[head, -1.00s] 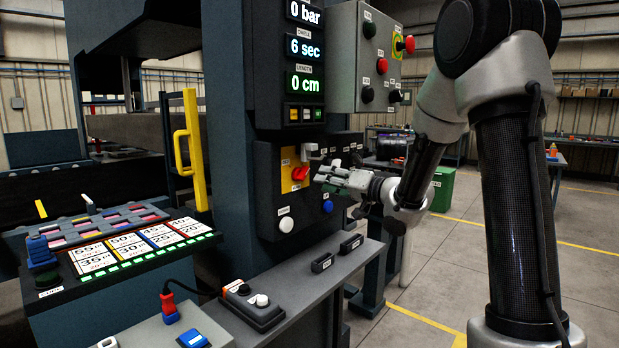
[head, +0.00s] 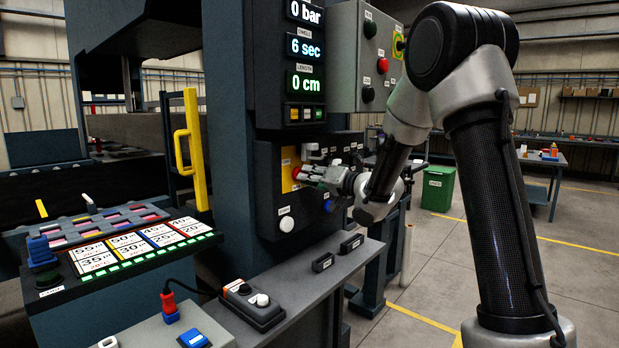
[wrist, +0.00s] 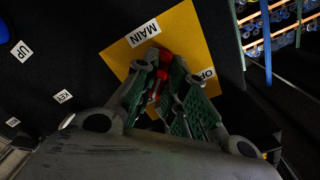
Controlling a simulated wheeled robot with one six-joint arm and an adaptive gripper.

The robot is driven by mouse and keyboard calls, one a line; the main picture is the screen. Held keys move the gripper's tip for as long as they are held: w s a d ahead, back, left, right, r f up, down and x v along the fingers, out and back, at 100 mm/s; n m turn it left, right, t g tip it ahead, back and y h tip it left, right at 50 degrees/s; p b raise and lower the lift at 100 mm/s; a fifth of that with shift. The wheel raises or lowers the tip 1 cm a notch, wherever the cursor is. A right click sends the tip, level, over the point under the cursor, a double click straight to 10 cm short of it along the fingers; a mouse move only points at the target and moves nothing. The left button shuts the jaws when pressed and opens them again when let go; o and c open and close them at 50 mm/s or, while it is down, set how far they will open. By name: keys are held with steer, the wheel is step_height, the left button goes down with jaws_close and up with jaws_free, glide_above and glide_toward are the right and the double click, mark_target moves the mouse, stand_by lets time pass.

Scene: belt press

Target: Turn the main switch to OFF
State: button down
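In the head view the red knob (head: 296,172) shows at the tip of my gripper (head: 305,174). In the wrist view my gripper (wrist: 166,70) has its two green-padded fingers on either side of the red knob, with red showing between them. I cannot tell whether both fingers press on it. The fingers hide part of the knob and plate.
A white button (head: 286,224) and a blue button (head: 329,205) sit below the switch on the dark panel. A grey shelf (head: 330,285) with small boxes juts out below. A grey control box (head: 345,60) hangs above right. Open floor lies to the right.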

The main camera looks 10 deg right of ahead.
stand_by(0.4)
steer(key=shift+n, duration=8.9)
steer(key=c, duration=1.5)
jaws_free()
steer(key=shift+o, duration=0.2)
